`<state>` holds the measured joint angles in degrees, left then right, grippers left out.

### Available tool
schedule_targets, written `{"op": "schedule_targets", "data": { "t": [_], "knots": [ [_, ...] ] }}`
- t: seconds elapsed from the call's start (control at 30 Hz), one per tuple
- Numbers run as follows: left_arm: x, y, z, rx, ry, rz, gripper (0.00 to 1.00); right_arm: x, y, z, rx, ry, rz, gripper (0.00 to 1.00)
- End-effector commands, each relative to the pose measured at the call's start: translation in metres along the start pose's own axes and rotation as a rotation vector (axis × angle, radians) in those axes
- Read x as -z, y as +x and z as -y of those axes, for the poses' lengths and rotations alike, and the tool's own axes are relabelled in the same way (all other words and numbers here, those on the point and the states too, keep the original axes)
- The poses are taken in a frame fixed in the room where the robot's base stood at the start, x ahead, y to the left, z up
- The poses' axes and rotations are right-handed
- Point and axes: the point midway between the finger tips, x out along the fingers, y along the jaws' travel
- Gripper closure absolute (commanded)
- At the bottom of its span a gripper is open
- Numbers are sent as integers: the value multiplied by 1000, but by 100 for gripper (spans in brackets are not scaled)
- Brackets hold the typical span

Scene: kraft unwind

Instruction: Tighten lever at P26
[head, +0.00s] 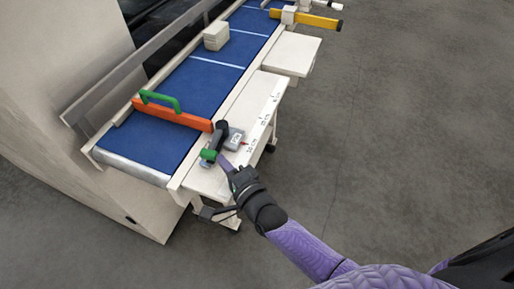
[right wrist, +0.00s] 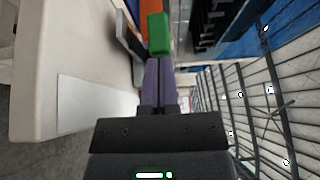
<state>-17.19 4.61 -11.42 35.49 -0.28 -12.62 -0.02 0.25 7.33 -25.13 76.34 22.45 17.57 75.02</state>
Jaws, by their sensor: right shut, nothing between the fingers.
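A lever with a dark upright arm (head: 220,131) and a green end (head: 208,155) sits at the near end of the pale side ledge, beside the blue belt. My right gripper (head: 226,164) is just beside the green end. In the right wrist view, the purple fingers (right wrist: 158,82) are shut together and empty, with their tips close to a green block (right wrist: 158,33); I cannot tell whether they touch it. An orange bar (head: 172,114) with a green handle (head: 160,99) lies across the belt. My left gripper is out of view. No P26 marking is readable.
A small grey box (head: 234,138) sits beside the lever on the ledge (head: 262,95), which carries small printed marks. A yellow bar (head: 312,20) is at the far end. The grey floor at right is clear.

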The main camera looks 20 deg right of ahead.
Motion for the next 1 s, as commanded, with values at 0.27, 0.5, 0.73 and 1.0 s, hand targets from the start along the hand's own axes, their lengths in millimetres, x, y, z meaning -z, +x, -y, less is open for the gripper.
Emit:
{"op": "schedule_targets", "data": {
  "t": [0.27, 0.5, 0.73, 1.0],
  "knots": [
    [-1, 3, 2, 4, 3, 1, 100, -10, 6, -1, 0, 0, 2, 100],
    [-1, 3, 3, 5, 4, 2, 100, -13, 8, 0, 1, 0, 2, 100],
    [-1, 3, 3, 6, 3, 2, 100, -13, 8, 0, 2, 0, 3, 100],
    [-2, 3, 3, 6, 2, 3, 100, -13, 8, 1, 3, 1, 3, 100]
  ]
}}
